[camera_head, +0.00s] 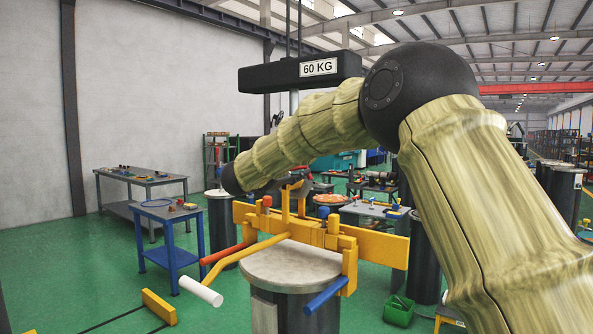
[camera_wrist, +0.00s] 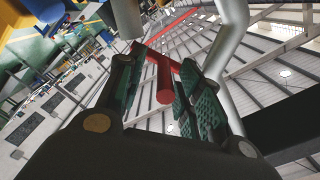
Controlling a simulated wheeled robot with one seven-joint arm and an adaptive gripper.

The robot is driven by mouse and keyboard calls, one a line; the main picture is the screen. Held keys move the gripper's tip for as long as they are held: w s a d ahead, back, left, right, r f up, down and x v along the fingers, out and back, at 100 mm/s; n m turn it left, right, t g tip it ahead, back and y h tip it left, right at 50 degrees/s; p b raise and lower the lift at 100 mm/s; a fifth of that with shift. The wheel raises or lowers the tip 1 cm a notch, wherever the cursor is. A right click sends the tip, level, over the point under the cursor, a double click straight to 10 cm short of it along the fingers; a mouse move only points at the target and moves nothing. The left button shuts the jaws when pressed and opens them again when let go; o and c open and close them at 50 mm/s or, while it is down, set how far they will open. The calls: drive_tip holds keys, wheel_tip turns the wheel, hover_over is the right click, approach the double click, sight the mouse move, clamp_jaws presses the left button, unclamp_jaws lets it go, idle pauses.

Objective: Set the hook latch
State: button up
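A yellow frame (camera_head: 375,245) with colored handles sits at the grey flanged cylinder (camera_head: 290,268). It has a red-gripped lever (camera_head: 226,254), a white-gripped lever (camera_head: 201,291) and a blue handle (camera_head: 326,296). A yellow upright (camera_head: 285,205) rises from it; I cannot tell which part is the hook latch.
A black 60 KG weight (camera_head: 300,71) hangs on rods above my forearm. A blue table (camera_head: 170,235) and a grey bench (camera_head: 140,181) stand at the left. A green bin (camera_head: 399,311) is on the floor at right.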

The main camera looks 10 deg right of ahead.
drive_tip(key=shift+s, duration=0.15)
drive_tip(key=v, duration=1.2)
